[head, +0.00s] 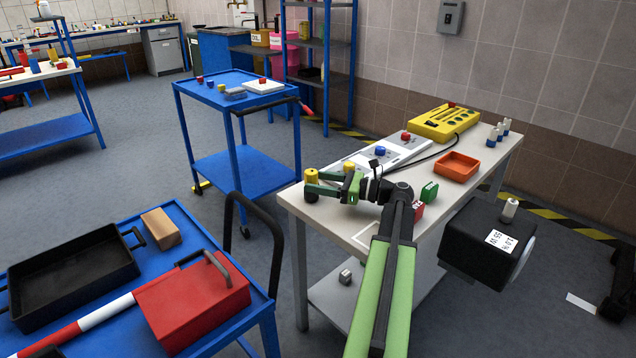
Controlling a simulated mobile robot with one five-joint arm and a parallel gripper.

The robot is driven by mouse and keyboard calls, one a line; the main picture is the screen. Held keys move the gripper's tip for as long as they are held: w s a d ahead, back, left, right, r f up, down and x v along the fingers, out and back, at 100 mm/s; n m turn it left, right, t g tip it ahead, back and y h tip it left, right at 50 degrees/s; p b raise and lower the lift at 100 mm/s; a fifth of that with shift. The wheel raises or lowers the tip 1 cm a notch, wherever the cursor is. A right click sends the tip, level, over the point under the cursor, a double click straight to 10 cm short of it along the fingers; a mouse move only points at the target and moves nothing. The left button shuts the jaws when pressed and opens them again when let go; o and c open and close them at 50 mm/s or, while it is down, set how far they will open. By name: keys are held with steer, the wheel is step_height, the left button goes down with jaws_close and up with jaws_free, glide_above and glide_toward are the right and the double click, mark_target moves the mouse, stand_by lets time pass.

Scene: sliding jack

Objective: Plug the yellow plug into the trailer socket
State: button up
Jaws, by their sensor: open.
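My gripper (316,184) is open above the left end of the light worktable (338,222), its green fingers pointing left. A small yellow cylinder (311,174), perhaps the yellow plug, shows at the fingertips. I cannot tell whether it stands between them or behind them, or whether they touch it. Another yellow piece (349,166) sits just behind the gripper, by the white panels (389,152), which carry a blue and a red knob. I cannot tell for certain which part is the trailer socket. My wrist hides part of the tabletop.
A yellow box (444,123) with a black cable lies at the table's back, near an orange tray (457,166). Green (429,191) and red blocks stand right of my wrist. Blue trolleys stand left (240,105) and front left (255,303). Grey floor between them is clear.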

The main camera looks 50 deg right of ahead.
step_height(320, 180, up, 11)
steer(key=p, duration=1)
steer(key=shift+f, duration=0.2)
steer(key=shift+f, duration=0.1)
